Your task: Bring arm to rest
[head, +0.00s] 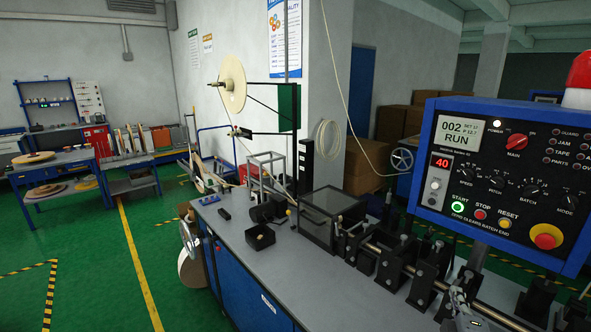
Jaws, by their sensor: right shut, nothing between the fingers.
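My right gripper (459,297) shows at the bottom right of the head view, grey and partly cut off by the lower edge. It is shut and empty. It appears in front of the shaft and black blocks of the machine (425,275), below the control panel (500,178); I cannot tell whether it touches anything. The panel screen reads 002 and RUN, and a red display shows 40. My left gripper is out of view.
The grey bench (235,238) carries a clear-lidded box (332,205), a small black tray (260,237) and a tape reel (232,84) on a stand. A red beacon (578,72) tops the panel. Green floor (95,270) is open at left.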

